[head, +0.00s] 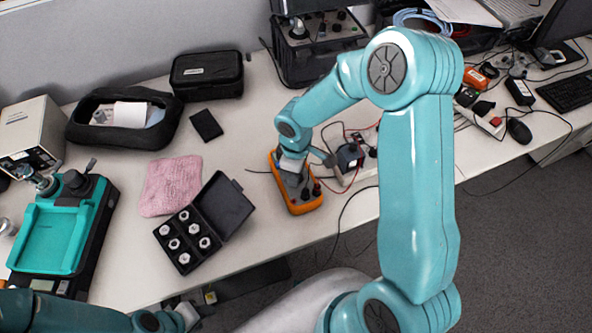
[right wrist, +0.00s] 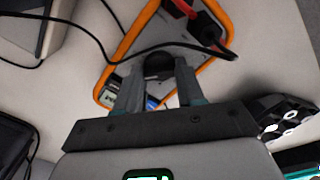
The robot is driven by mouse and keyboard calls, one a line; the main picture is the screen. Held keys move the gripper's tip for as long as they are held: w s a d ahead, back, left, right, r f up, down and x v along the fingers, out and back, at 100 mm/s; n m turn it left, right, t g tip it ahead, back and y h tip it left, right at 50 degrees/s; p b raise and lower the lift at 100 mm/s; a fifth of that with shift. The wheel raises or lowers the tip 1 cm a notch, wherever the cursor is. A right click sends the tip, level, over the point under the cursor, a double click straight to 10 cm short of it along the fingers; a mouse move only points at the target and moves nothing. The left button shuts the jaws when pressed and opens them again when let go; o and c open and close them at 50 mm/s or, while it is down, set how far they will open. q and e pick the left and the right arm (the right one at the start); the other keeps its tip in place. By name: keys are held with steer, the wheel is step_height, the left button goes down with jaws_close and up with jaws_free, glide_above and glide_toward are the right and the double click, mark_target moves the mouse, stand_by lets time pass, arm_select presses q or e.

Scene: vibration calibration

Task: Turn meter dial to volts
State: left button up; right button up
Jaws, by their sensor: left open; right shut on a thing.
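The orange-edged meter (head: 304,208) lies on the table, face up, under my right gripper (head: 291,172). In the right wrist view the meter (right wrist: 137,32) shows its orange rim, with the round black dial (right wrist: 158,65) on its face. My right gripper (right wrist: 158,80) is shut on the dial, one finger on each side. The dial's pointer and markings are too hidden to read. Red and black leads plug into one end of the meter. My left gripper (head: 195,306) is open and empty, low at the table's front edge, away from the meter.
Left of the meter are an open black case (head: 182,262) with several metal pieces, a pink cloth (head: 171,186) and a teal-topped device (head: 52,240). A black pouch (head: 207,75) and a dark instrument (head: 318,47) stand behind. Cables run right of the meter.

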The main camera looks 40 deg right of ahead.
steer(key=o, duration=1)
steer(key=shift+o, duration=0.2)
step_height(320, 180, up, 16)
steer(key=shift+r, duration=0.15)
